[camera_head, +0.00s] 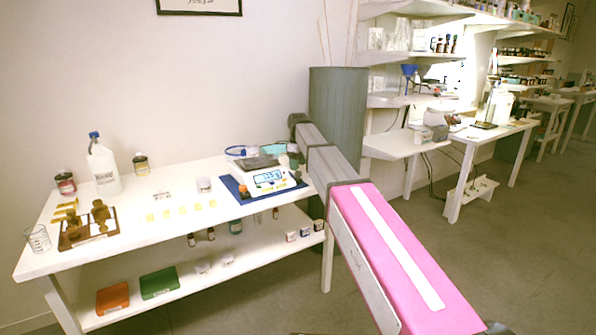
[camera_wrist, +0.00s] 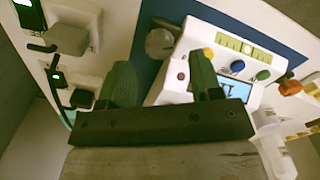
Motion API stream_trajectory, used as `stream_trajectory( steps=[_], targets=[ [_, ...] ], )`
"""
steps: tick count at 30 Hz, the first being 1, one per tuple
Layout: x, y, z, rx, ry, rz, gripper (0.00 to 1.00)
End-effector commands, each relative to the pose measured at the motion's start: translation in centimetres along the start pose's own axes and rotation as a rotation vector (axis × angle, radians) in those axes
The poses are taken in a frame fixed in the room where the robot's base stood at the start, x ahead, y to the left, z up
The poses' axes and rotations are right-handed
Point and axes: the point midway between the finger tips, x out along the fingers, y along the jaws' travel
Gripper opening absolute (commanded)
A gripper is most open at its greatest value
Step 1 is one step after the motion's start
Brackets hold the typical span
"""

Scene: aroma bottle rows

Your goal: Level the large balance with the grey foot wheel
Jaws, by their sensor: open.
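The large balance (camera_head: 268,179) is white with a lit display and stands on a blue mat (camera_head: 232,188) at the table's right end. In the wrist view the balance (camera_wrist: 178,72) shows coloured buttons, a display partly hidden by my gripper, and a yellow-green marked strip (camera_wrist: 248,50). The grey foot wheel (camera_wrist: 160,43) sticks out at the balance's corner, over the blue mat. My gripper (camera_wrist: 160,62) is open, with one dark green finger on each side of the wheel in the picture. I cannot tell whether either finger touches it.
Two small devices with lit green displays (camera_wrist: 58,80) stand left in the wrist view. A white bottle (camera_head: 103,168), brown jars and a wooden stand (camera_head: 88,228) occupy the table's left. Small yellow pieces lie mid-table. A grey-green column (camera_head: 337,95) stands behind my arm.

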Motion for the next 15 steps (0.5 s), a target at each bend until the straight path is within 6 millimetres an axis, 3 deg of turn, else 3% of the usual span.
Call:
stream_trajectory(
  steps=[6, 15],
  targets=[
    [-4.3, 0.1, -0.1, 0.0, 0.002, 0.002, 0.59],
    [-7.1, 0.0, 0.0, 0.0, 0.001, 0.0, 0.59]
  ],
)
